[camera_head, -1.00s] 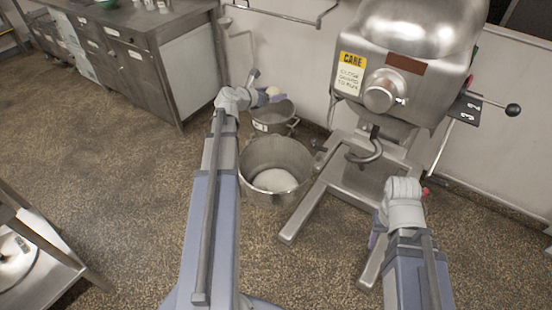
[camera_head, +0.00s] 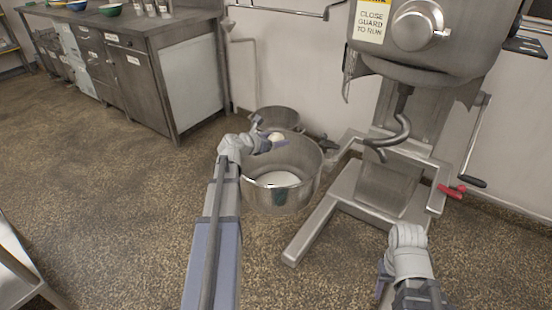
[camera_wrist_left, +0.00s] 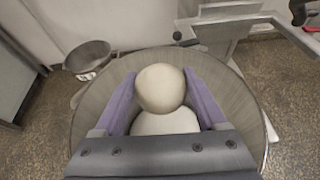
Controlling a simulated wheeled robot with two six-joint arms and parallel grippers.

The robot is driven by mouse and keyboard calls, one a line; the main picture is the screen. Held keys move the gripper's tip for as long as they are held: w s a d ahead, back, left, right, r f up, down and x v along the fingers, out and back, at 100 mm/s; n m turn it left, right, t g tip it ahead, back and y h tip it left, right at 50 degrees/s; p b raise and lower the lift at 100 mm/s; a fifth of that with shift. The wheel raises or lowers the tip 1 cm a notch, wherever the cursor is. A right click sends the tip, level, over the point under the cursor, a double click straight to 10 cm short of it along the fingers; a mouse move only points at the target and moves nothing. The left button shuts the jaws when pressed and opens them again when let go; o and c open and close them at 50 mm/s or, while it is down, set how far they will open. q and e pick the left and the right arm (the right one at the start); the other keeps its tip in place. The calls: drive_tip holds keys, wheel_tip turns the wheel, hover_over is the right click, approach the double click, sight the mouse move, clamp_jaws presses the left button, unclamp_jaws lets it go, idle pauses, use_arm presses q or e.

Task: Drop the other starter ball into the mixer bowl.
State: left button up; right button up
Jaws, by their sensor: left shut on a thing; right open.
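My left gripper (camera_head: 268,139) is shut on a pale starter ball (camera_head: 277,136) and holds it above the mixer bowl (camera_head: 312,165). In the left wrist view the ball (camera_wrist_left: 160,88) sits between the two purple fingers of the gripper (camera_wrist_left: 160,95), over the open bowl (camera_wrist_left: 95,105). A white mass (camera_head: 277,179) lies in the bottom of the bowl and also shows below the ball in the left wrist view (camera_wrist_left: 165,122).
A smaller metal pot (camera_head: 275,117) stands on the floor behind the bowl. The mixer's hook (camera_head: 398,130) hangs to the right, above its base legs (camera_head: 320,225). A steel counter (camera_head: 130,60) stands at the back left.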

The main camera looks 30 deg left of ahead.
use_arm(q)
wheel_tip(320, 180, down, 7)
drive_tip(key=b, duration=0.6)
idle(0.3)
drive_tip(key=o, duration=1.4)
drive_tip(key=p+v, duration=0.3)
drive_tip(key=v, duration=0.4)
drive_tip(key=shift+s+r, duration=0.15)
drive_tip(key=shift+s, duration=0.2)
